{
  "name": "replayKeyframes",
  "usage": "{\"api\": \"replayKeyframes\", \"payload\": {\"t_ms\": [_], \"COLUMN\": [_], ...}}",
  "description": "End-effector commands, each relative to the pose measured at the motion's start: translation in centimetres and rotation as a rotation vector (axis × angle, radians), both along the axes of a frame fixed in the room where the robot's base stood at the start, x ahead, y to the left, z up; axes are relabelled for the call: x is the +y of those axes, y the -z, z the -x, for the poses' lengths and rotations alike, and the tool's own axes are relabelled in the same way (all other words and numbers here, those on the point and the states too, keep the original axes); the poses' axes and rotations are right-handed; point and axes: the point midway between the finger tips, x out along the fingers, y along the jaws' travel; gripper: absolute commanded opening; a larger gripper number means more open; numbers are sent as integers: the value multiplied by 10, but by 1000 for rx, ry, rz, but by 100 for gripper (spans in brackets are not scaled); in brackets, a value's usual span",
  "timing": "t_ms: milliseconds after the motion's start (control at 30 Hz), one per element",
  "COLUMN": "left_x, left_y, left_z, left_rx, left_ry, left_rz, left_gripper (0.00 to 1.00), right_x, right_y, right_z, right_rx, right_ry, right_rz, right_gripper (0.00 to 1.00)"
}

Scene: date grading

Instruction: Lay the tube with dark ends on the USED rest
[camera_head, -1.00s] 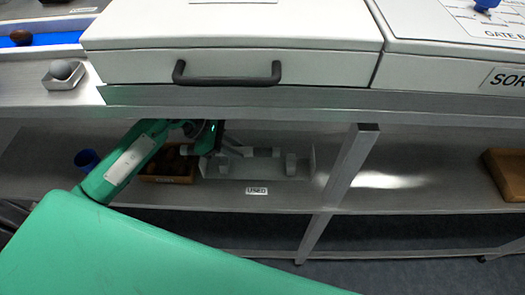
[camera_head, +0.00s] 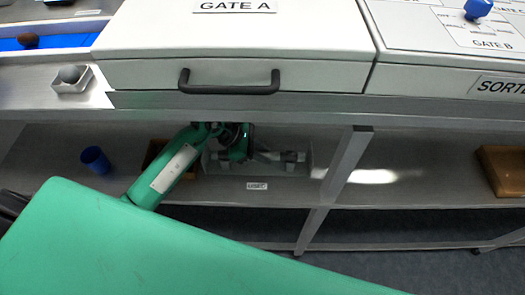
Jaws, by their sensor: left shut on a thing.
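The USED rest (camera_head: 233,167) is a grey holder on the lower shelf, with a white USED label (camera_head: 257,186) on the shelf edge in front of it. My left gripper (camera_head: 252,153) reaches in under the upper counter and is at the rest. It is shut on the tube (camera_head: 268,154), a slim grey piece lying roughly level across the rest's opening. Its dark ends are hard to make out. I cannot tell whether the tube touches the rest or is just above it. My right gripper is not in view.
A brown box (camera_head: 153,151) is partly behind my left arm, and a blue cup (camera_head: 95,160) stands left of it. The counter edge (camera_head: 240,102) overhangs the shelf. A metal post (camera_head: 345,166) rises right of the rest. The shelf is clear up to a brown tray (camera_head: 500,171).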

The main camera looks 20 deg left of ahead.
Motion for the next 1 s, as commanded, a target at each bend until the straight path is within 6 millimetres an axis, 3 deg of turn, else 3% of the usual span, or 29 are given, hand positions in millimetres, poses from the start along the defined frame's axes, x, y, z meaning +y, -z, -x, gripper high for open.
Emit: {"api": "replayKeyframes", "payload": {"t_ms": [167,200,300,667,833,1000], "left_x": [0,0,0,0,16,34], "left_y": [3,2,2,-2,-14,-33], "left_z": [0,0,0,0,4,9], "left_rx": [0,0,0,0,-4,-2], "left_ry": [0,0,0,0,0,0], "left_rz": [0,0,0,1,-3,-3], "left_gripper": [2,29,47,47,47,47], "right_x": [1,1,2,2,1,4], "right_y": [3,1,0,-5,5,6], "right_z": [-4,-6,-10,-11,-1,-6], "right_rx": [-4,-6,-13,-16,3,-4], "right_ry": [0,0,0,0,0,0], "right_rz": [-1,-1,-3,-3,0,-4], "right_gripper": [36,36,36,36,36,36]}}
